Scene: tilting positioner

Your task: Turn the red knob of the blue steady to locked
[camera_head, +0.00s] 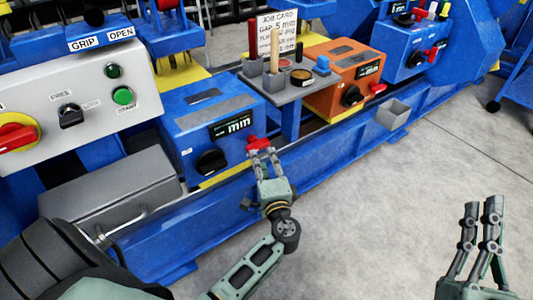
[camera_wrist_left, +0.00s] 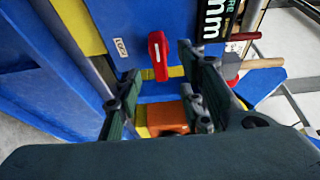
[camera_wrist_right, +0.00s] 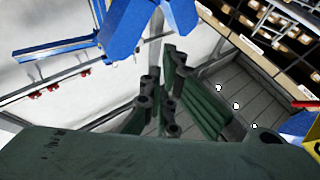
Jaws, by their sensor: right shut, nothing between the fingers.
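The blue steady (camera_head: 175,120) is a blue box with a grey top, a black dial and a display reading "mm". Its red knob (camera_head: 258,144) sticks out at its right side. In the left wrist view the red knob (camera_wrist_left: 158,56) is an elongated handle, roughly upright, beside a small white label on the blue face (camera_wrist_left: 130,20). My left gripper (camera_head: 263,156) is at the knob. In its wrist view the fingers (camera_wrist_left: 160,100) are spread apart, with the knob ahead between them; I cannot tell whether they touch it. My right gripper (camera_head: 480,212) is shut and empty, far from the steady.
An orange unit (camera_head: 345,62) with a black dial and red knob stands to the right. A grey stand (camera_head: 290,95) with upright handles lies between them. A grey control panel (camera_head: 70,100) is at left. Open floor (camera_head: 420,200) surrounds my right gripper.

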